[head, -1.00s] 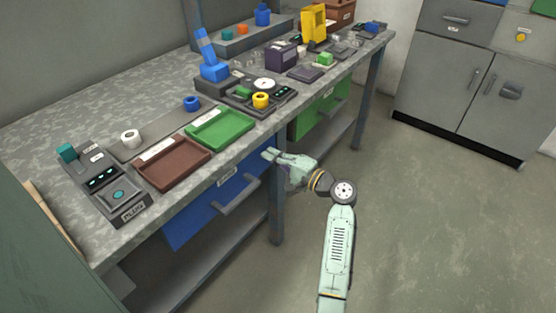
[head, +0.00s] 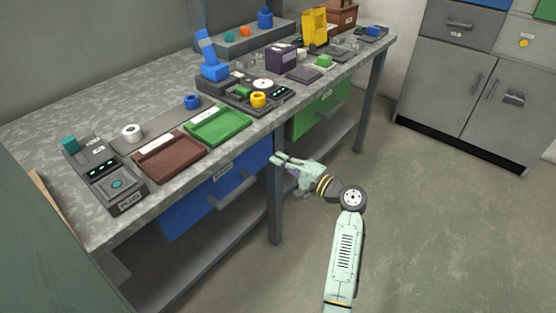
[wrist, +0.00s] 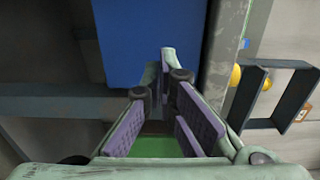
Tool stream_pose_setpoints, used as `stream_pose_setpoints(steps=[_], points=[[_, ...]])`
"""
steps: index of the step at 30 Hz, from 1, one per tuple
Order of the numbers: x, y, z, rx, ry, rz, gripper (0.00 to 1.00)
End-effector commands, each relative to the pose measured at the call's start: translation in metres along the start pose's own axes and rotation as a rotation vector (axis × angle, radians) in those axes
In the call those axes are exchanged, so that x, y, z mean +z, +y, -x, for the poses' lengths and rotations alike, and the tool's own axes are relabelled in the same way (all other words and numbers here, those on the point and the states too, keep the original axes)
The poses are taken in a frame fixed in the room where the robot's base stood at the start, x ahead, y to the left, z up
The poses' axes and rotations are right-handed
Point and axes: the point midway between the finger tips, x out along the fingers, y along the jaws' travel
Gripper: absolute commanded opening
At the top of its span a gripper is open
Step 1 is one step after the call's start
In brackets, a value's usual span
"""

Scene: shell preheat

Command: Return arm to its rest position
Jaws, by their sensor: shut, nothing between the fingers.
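My gripper (head: 277,160) is pale green and sits in front of the workbench edge in the head view, near the right end of the blue drawer (head: 200,214). In the wrist view my gripper (wrist: 166,62) shows its purple-padded fingers close together at the tips, with nothing held. The blue drawer front (wrist: 150,40) fills the upper middle of that view, behind the fingertips. My arm reaches up from the bottom of the head view and bends left at the wrist.
The workbench (head: 95,120) carries a brown tray (head: 168,158), a green tray (head: 220,125) and several small devices. A bench leg (head: 275,205) stands just below my gripper. A green drawer (head: 316,116) is further right. Grey cabinets (head: 450,85) stand at the back right. The floor right of my arm is clear.

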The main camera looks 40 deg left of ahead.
Motion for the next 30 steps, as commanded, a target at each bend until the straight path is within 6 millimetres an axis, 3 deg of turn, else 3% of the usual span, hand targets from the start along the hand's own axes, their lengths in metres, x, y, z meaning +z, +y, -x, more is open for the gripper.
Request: stream_pose_setpoints(steps=[1, 3, 9, 18, 22, 25, 28, 30], points=[[-0.003, 0.004, 0.018, -0.002, 0.012, 0.0, 0.0], [-0.003, 0.004, 0.035, -0.002, 0.011, 0.0, 0.0], [-0.002, 0.003, 0.073, -0.002, 0.009, -0.001, 0.0], [-0.001, 0.001, 0.094, -0.001, 0.006, -0.001, 0.0], [-0.001, -0.001, 0.093, 0.001, 0.008, 0.007, 0.0], [-0.003, -0.016, 0.075, 0.016, 0.034, 0.088, 0.0], [-0.003, -0.054, 0.039, 0.036, 0.102, 0.279, 0.0], [0.002, -0.095, 0.011, 0.029, 0.171, 0.461, 0.0]])
